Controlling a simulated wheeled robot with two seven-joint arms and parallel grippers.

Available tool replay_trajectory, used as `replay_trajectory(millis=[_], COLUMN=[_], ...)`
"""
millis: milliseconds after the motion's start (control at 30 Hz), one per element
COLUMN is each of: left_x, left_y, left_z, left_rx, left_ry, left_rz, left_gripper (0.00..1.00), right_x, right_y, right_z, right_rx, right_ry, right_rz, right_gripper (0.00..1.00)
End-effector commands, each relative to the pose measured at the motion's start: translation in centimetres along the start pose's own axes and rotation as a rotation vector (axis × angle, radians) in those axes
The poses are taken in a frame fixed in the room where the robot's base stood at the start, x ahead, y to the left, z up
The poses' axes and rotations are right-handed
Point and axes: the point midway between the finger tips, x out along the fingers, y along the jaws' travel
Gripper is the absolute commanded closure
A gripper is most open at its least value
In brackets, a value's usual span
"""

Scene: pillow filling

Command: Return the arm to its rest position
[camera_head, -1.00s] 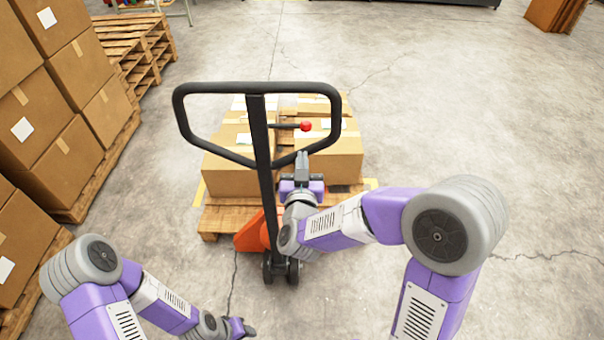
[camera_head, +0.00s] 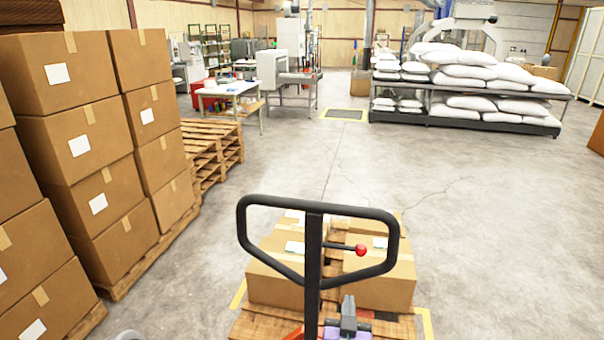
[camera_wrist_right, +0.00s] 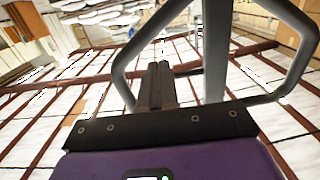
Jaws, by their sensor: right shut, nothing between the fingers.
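My right gripper (camera_head: 348,308) shows at the bottom of the head view, with its grey fingers together and pointing up. Nothing is between the fingers. It is close to the right of the upright bar of the black pallet jack handle (camera_head: 313,265). In the right wrist view the shut fingers (camera_wrist_right: 157,72) stand in front of the handle loop (camera_wrist_right: 216,50); I cannot tell whether they touch it. My left gripper is out of view; only a bit of grey arm shows at the bottom left edge of the head view.
Cardboard boxes (camera_head: 385,288) sit on a wooden pallet (camera_head: 262,326) beyond the handle. Tall box stacks (camera_head: 70,120) and empty pallets (camera_head: 215,150) line the left. White sacks (camera_head: 465,72) lie on a rack (camera_head: 540,128) at the back right. The floor on the right is clear.

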Motion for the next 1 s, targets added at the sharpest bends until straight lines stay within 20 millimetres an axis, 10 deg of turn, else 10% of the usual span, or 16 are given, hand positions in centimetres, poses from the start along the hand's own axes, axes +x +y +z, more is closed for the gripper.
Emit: replay_trajectory(millis=[267, 500, 733, 1000], left_x=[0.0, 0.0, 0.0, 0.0], left_y=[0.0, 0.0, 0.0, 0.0], left_z=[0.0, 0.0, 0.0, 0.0], left_rx=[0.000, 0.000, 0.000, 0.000], left_ry=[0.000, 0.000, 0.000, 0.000], left_rz=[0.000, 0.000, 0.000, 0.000], left_gripper=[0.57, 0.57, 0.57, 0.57], right_x=[-0.5, -9.7, -17.5, -18.8], right_y=[-0.7, 0.7, 1.8, 1.9], right_z=[19.5, 34.1, 39.3, 39.8], right_rx=[0.058, 0.181, 0.258, 0.269], right_ry=[-0.558, -1.135, -1.472, -1.524], right_rz=[-0.193, -0.271, -0.284, -0.285], right_gripper=[1.00, 1.00, 1.00, 1.00])
